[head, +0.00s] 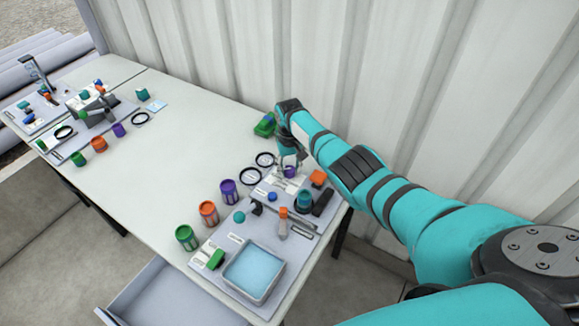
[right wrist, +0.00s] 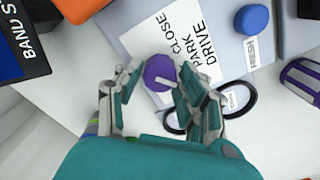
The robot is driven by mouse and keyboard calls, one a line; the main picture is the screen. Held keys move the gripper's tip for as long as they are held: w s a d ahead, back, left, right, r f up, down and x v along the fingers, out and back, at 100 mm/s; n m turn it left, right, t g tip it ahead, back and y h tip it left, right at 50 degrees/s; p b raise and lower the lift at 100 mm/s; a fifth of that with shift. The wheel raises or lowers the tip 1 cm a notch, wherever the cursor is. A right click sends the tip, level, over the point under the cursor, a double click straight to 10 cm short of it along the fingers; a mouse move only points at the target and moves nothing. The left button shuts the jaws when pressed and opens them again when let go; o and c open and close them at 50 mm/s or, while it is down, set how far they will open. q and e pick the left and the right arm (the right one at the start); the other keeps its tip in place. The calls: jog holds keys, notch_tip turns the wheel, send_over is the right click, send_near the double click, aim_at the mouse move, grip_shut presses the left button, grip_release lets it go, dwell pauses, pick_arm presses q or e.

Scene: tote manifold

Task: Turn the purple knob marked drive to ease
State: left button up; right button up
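The purple knob (right wrist: 160,72) sits beside a white card (right wrist: 185,42) printed CLOSE, PARK and DRIVE. A pale pointer mark shows on the knob; I cannot tell exactly which word it points at. My right gripper (right wrist: 160,80) is open, with one finger on each side of the knob and small gaps seeming to remain. In the head view, the right gripper (head: 291,160) reaches down over the purple knob (head: 290,172) at the back of the near panel and partly hides it. My left gripper is not in view.
A blue knob (right wrist: 252,19), an orange block (right wrist: 80,8) and a dark box (right wrist: 20,45) flank the card. Black rings (head: 250,175) lie left of the panel. Purple, orange and green cans (head: 187,237) stand nearby. The table's middle (head: 165,150) is clear.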

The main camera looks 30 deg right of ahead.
aim_at(289, 168)
jog(key=shift+o, duration=1.4)
jog(key=shift+r, duration=0.1)
notch_tip(289, 168, up, 12)
